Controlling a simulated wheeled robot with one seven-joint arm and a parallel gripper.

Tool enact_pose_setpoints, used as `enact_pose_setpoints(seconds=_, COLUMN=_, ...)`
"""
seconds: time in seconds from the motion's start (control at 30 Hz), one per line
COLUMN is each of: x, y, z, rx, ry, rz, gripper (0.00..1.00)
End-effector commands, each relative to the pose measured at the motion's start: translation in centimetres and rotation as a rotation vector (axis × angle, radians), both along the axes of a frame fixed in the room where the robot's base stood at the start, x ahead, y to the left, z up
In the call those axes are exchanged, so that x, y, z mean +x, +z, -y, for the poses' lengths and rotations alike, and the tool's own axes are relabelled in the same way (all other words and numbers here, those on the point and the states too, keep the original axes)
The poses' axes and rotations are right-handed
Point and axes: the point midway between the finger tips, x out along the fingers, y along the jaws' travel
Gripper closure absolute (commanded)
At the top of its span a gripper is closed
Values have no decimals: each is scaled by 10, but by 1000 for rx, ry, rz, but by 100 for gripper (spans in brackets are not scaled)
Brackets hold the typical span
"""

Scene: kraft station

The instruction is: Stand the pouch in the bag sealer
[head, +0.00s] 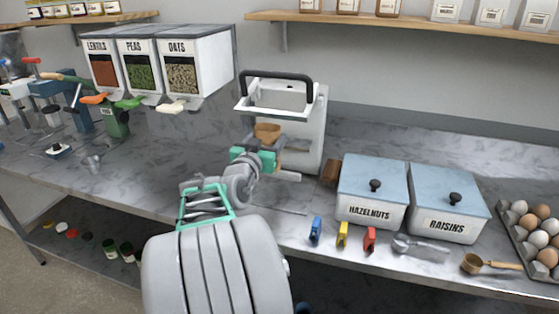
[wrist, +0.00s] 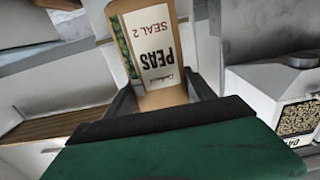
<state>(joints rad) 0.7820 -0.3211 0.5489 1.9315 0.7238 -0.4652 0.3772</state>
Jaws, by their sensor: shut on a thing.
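The pouch (wrist: 152,52) is brown kraft with a white label reading PEAS, SEAL 2, upside down in the wrist view. In the head view, its brown top (head: 267,131) shows just in front of the bag sealer (head: 308,132), a white machine with a raised dark handle, on the counter. My gripper (head: 268,147) is shut on the pouch and holds it below the sealer's open upper frame. The gripper hides the pouch's lower part. I cannot tell whether the pouch touches the sealer or the counter.
Hazelnuts (head: 369,202) and raisins (head: 446,212) bins stand to the right, with coloured clips (head: 342,235), a scoop (head: 478,264) and an egg tray (head: 520,238) nearby. Lentils, peas and oats dispensers (head: 207,55) hang at left. Bare counter lies behind the bins.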

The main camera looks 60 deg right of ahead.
Motion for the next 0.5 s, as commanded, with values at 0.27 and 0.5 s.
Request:
enact_pose_setpoints(seconds=0.27, x=-10, y=-49, z=44, rx=0, ry=0, rz=0, gripper=100)
enact_pose_setpoints(seconds=0.5, x=-11, y=-74, z=54, rx=2, ry=1, rz=-2, gripper=100)
